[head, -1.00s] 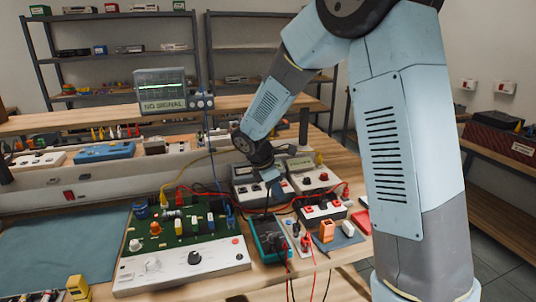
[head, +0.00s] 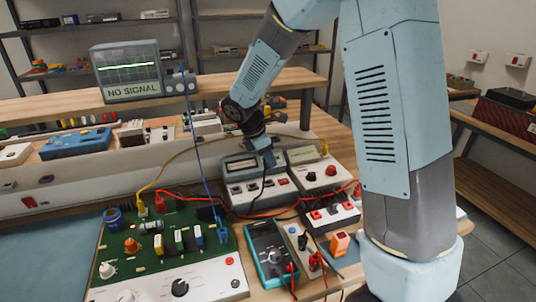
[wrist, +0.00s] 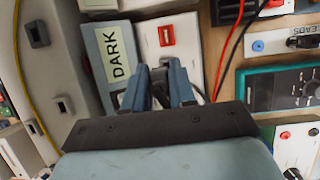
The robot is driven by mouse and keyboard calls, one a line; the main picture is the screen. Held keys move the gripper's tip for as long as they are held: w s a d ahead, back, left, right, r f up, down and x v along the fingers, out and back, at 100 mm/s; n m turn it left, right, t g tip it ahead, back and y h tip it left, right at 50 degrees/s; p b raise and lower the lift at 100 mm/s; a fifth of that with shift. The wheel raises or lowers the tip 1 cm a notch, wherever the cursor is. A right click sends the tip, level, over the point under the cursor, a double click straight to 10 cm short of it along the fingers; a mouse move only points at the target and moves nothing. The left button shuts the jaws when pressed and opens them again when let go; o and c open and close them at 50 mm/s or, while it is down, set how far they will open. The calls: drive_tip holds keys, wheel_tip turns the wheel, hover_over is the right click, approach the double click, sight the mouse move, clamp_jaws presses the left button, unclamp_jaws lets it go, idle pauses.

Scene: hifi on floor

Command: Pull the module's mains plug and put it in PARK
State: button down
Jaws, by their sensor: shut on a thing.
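My gripper (head: 268,158) is above the grey instruments at the back of the bench. In the wrist view its blue fingers (wrist: 166,80) are closed around a small dark piece, seemingly the mains plug (wrist: 163,74), mostly hidden between them. A dark cord hangs below the gripper in the head view. Under the fingers is a light grey box with a red switch (wrist: 166,35). Beside it a grey unit (wrist: 100,42) carries a pale green label that reads like DARK. I cannot make out a PARK marking. The long grey rail (head: 110,182) with dark sockets runs behind.
A green circuit board (head: 165,240) with a white control panel is at front left. A teal multimeter (head: 268,258) and red and black leads lie in front. A NO SIGNAL scope (head: 128,72) stands on the upper shelf. A yellow cable arches behind the board.

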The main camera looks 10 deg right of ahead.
sight(267, 166)
drive_tip(key=shift+f, duration=2.3)
drive_tip(key=shift+s+d, duration=0.1)
drive_tip(key=shift+s, duration=0.05)
drive_tip(key=shift+f, duration=0.9)
idle(0.8)
idle(0.4)
drive_tip(key=c, duration=0.8)
unclamp_jaws()
drive_tip(key=shift+c, duration=0.2)
drive_tip(key=d+v, duration=0.1)
drive_tip(key=v, duration=1.7)
drive_tip(key=shift+w+d+r, duration=0.3)
drive_tip(key=shift+w+r, duration=0.05)
drive_tip(key=shift+r, duration=0.2)
